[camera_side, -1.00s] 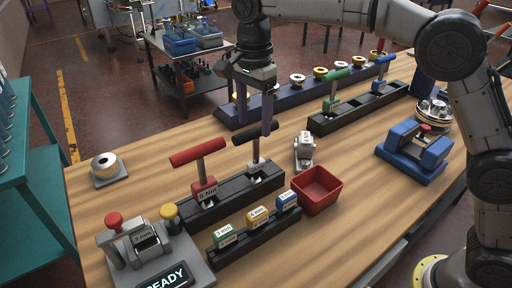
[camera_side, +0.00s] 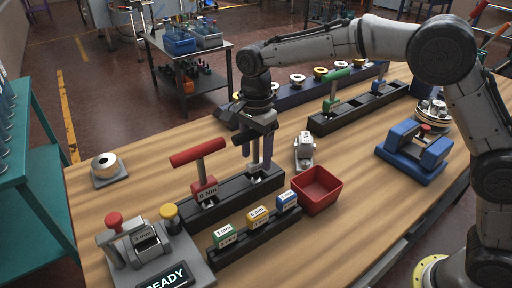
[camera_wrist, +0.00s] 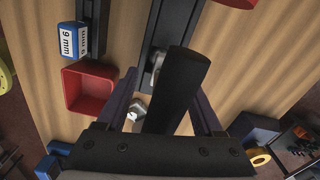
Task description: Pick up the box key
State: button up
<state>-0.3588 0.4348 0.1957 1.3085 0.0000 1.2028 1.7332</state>
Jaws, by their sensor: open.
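A T-handled key with a black grip (camera_wrist: 182,78) stands in a black rack (camera_side: 230,196); I take it as the box key, though no label on it is readable. In the side view its handle is mostly hidden behind my gripper (camera_side: 257,156). In the wrist view the black handle lies between the two fingers of my gripper (camera_wrist: 163,88), which are spread on either side of it. I cannot tell whether either finger touches it. A second T-handled key (camera_side: 203,172) with a red grip and an "8 Nm" label stands in the same rack, left of my gripper.
A red bin (camera_side: 332,202) and a small metal stand (camera_side: 304,152) are to the right. A rack of labelled boxes (camera_side: 258,216) is in front. Green-handled (camera_side: 336,84) and blue-handled keys stand behind. A device reading READY (camera_side: 165,276) is front left.

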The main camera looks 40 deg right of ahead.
grip_shut()
jog(key=shift+r, duration=0.15)
notch_tip(320, 180, up, 10)
jog(key=shift+f, duration=0.1)
dwell(0.6)
